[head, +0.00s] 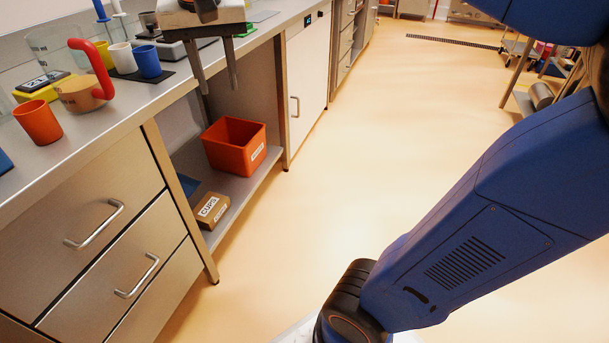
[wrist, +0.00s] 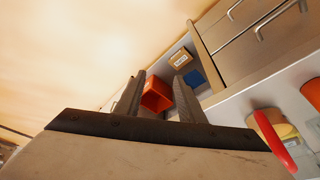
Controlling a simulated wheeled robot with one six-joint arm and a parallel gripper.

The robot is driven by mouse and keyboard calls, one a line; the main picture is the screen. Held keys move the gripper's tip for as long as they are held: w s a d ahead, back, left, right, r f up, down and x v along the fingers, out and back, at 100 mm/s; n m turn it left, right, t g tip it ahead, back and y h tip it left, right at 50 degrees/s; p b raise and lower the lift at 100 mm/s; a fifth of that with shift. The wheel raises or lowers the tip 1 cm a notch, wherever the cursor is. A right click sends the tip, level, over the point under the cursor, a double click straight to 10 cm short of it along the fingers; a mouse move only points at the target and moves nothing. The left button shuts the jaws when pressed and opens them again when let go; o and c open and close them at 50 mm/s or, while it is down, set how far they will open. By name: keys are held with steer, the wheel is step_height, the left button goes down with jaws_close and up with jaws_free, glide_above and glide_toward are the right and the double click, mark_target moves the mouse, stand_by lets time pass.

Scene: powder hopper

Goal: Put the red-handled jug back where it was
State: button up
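The red-handled jug (head: 78,96) stands upright on the bench at the left of the head view. It holds tan powder, and its thick red handle (head: 97,66) rises on its right side. In the wrist view the jug's red handle (wrist: 275,146) shows at the lower right. My gripper (head: 219,88) is to the right of the jug, at the bench's front edge, with its fingers pointing down. In the wrist view the two fingers (wrist: 160,80) are apart with nothing held between them. The gripper does not touch the jug.
An orange cup (head: 38,121) and a yellow device with a display (head: 40,90) are close to the jug. White (head: 122,58) and blue (head: 147,62) cups stand behind it on a dark mat. An orange bin (head: 232,146) and cups box (head: 211,211) sit on the lower shelf.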

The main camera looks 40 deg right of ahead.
steer(key=s+d+f+n, duration=0.1)
steer(key=s+d+f, duration=0.2)
steer(key=s+f, duration=0.2)
steer(key=s+d+f+n+t, duration=0.1)
steer(key=s+d+f, duration=0.1)
steer(key=s+f, duration=0.4)
steer(key=s+d+f+n+y, duration=0.1)
steer(key=s+f, duration=0.4)
steer(key=f, duration=0.5)
steer(key=d+n, duration=0.1)
steer(key=d, duration=0.1)
steer(key=shift+s+d+f+t, duration=0.15)
steer(key=shift+s+d+t, duration=0.1)
steer(key=shift+d+t, duration=0.15)
